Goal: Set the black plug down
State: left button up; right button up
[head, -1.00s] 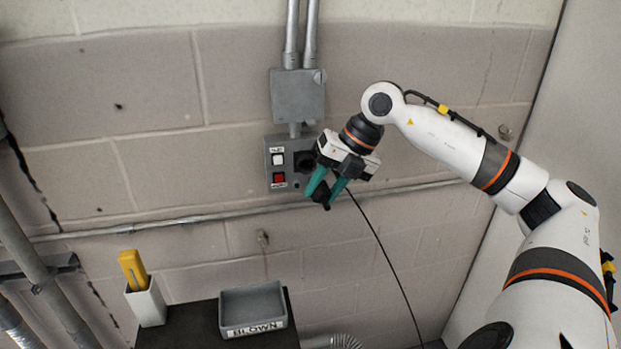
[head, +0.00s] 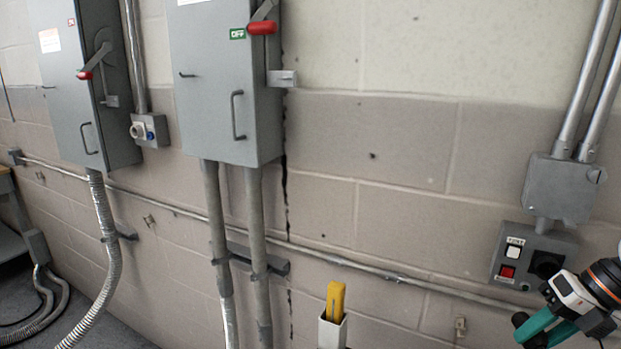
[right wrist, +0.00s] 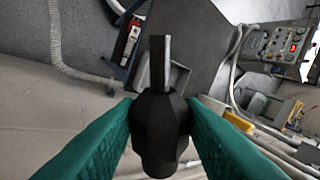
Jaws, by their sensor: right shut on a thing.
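The black plug (head: 519,320) is at the lower right of the head view, between the teal fingertips of my right gripper (head: 532,331). In the right wrist view the plug (right wrist: 160,125) sits upright in the picture centre, with both fingers pressed on its sides and a grey prong pointing away from me. The plug is held in the air, in front of the wall and below the grey control box (head: 530,262). A grey tray (right wrist: 181,78) shows beyond the plug in the right wrist view, partly hidden by it. My left gripper is out of view.
The control box has a white button, a red button and a round black socket (head: 546,264). A yellow-handled tool (head: 335,300) stands in a white holder (head: 331,334). Two grey cabinets with red levers (head: 262,28) hang at left. A dark tabletop (right wrist: 205,35) lies beyond the plug.

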jog(key=s+a+f+m+g+h, duration=0.1)
jog(key=s+a+f+m+h, duration=0.1)
jog(key=m, duration=0.9)
jog(key=s+a+f+m+g+h, duration=0.1)
jog(key=s+a+f+m+h, duration=0.1)
jog(key=a+f+m+h, duration=0.3)
jog(key=s+a+f+m+g+h, duration=0.1)
jog(key=a+f+m+h, duration=0.3)
jog(key=a+m, duration=0.6)
jog(key=s+f+m, duration=0.1)
jog(key=m, duration=0.7)
jog(key=shift+s+a+f, duration=0.15)
jog(key=shift+s+a, duration=0.1)
jog(key=shift+s, duration=0.1)
